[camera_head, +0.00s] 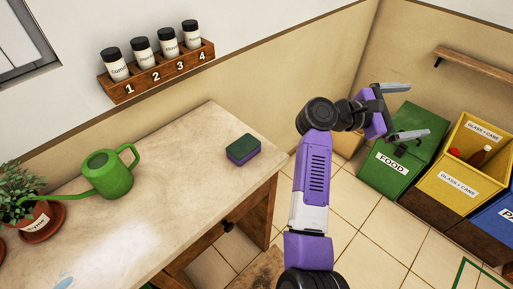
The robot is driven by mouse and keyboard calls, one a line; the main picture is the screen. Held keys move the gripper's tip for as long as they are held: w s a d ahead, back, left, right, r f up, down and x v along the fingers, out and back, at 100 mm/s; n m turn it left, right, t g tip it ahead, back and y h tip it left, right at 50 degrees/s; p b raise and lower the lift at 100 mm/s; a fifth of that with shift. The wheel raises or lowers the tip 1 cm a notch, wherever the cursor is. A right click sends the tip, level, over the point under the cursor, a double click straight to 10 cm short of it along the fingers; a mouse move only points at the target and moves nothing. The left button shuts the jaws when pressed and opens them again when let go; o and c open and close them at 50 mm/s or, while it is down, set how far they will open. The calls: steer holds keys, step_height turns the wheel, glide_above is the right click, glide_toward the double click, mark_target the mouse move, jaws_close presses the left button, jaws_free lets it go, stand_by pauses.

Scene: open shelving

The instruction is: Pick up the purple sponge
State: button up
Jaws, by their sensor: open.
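The purple sponge (243,150) lies on the countertop, near its right-hand end. It is a small block with a dark green top and purple sides. My gripper (402,112) is in the air to the right of the counter, in front of the bins in the picture. Its two grey fingers are spread apart with nothing between them. The gripper is well apart from the sponge, which is fully in view.
The counter (165,205) has free room around the sponge. A green watering can (108,174) and a potted plant (35,222) stand at left. A numbered wooden rack (158,72) with jars hangs above. Green (400,150) and yellow (462,160) bins stand at right.

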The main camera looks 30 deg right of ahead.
steer(key=w+a+f+m+t+y, duration=0.1)
steer(key=w+a+f+m+y, duration=0.2)
steer(key=w+a+f+y, duration=0.25)
steer(key=m+t+y, duration=0.3)
steer(key=y, duration=0.5)
glide_above(244, 145)
steer(key=s+d, duration=0.3)
steer(key=d, duration=0.7)
steer(key=f, duration=0.4)
steer(key=shift+s+a, duration=0.1)
steer(key=shift+a, duration=0.15)
steer(key=w+a+y, duration=0.1)
steer(key=a, duration=0.2)
steer(key=w+a+r+y, duration=0.1)
steer(key=a, duration=0.2)
steer(key=w+a+r+y, duration=0.1)
steer(key=a, duration=0.2)
steer(key=shift+w+a+m+t, duration=0.15)
steer(key=shift+a+m+t, duration=0.15)
steer(key=shift+a+t, duration=0.1)
steer(key=shift+d+f+p, duration=0.1)
steer(key=shift+f+p, duration=0.8)
steer(key=shift+f, duration=2.8)
steer(key=c, duration=1.3)
steer(key=shift+o, duration=0.2)
steer(key=shift+r, duration=0.1)
step_height(244, 145, up, 20)
steer(key=b, duration=0.2)
